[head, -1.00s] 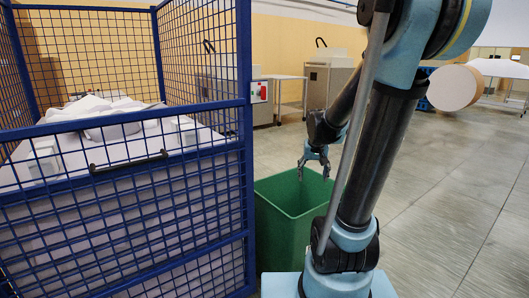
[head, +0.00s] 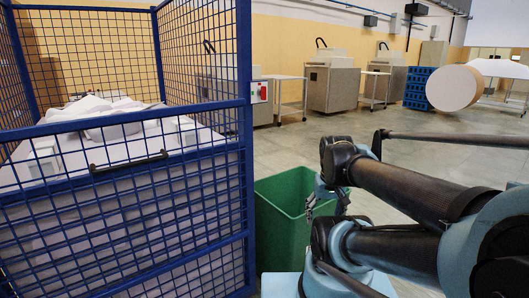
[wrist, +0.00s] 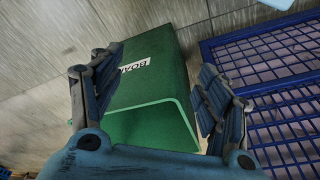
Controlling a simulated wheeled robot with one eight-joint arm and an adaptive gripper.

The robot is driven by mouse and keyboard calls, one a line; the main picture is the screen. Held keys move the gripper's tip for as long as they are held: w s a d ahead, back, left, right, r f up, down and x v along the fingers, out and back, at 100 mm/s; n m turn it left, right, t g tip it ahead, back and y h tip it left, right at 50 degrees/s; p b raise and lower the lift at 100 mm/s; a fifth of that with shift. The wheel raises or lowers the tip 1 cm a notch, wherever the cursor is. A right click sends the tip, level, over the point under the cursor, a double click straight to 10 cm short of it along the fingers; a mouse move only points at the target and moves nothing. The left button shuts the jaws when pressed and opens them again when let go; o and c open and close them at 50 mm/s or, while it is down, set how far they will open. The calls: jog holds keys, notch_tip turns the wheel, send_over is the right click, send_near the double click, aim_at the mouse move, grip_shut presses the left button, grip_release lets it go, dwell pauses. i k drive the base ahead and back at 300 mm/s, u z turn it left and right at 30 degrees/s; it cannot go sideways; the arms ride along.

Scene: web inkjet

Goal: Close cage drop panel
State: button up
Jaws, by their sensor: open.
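The blue mesh cage (head: 247,60) stands at the left in the head view. The upper half of its front is open. Blue mesh covers the lower front, and the drop panel (head: 124,119) there carries a black handle (head: 128,161). My gripper (head: 322,207) is to the right of the cage, over the green bin's right side, apart from the panel and handle. In the wrist view my gripper (wrist: 155,75) is open with nothing held, and blue mesh (wrist: 290,125) shows to the right of its fingers. The handle is not seen there.
The green bin (head: 282,205) stands right beside the cage, and lies between my fingers in the wrist view (wrist: 150,105). White paper (head: 100,105) is piled inside the cage. Grey machines (head: 331,83) and tables stand at the back. Open floor lies beyond the bin.

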aim_at(30, 132)
jog(key=u, duration=0.1)
jog(key=k, duration=0.4)
jog(key=u, duration=1.55)
